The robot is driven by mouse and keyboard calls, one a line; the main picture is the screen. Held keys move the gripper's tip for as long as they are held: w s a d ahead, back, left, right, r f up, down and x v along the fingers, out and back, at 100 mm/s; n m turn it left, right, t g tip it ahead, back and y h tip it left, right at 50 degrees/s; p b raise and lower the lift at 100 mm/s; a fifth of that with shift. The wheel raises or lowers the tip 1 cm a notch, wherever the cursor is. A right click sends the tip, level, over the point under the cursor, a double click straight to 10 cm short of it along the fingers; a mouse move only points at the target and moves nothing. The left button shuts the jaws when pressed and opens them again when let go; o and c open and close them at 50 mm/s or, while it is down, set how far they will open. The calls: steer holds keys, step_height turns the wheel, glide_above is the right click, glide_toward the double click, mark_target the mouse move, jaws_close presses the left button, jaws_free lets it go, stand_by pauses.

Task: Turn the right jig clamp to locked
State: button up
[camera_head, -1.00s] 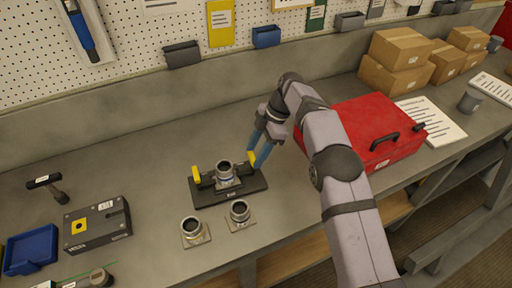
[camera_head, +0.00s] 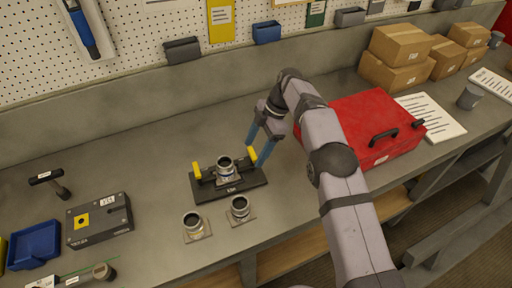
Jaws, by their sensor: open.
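The dark jig (camera_head: 240,188) sits on the grey bench, with a turret plate (camera_head: 225,172) seated in its middle. The left jig clamp (camera_head: 196,170) has a yellow handle standing up at the jig's left side. The right jig clamp (camera_head: 251,154) also shows a yellow part, close to my gripper's fingers. My gripper (camera_head: 258,152) has two blue fingers pointing down, spread apart, one beside the right clamp and one further right. I cannot tell whether a finger touches the clamp.
Two more turret plates, one on the left (camera_head: 193,225) and one on the right (camera_head: 240,208), lie in front of the jig. A grey block (camera_head: 98,220), a hammer (camera_head: 50,182) and a blue tray (camera_head: 34,246) are at left.

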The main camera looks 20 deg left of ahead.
steer(key=shift+r, duration=0.1)
steer(key=shift+b+v, duration=0.4)
steer(key=shift+v, duration=0.5)
steer(key=p+v, duration=0.4)
steer(key=v, duration=0.1)
steer(key=shift+d+r+p, duration=0.1)
steer(key=shift+r+p, duration=0.05)
steer(key=shift+p, duration=0.15)
steer(key=shift+w, duration=0.1)
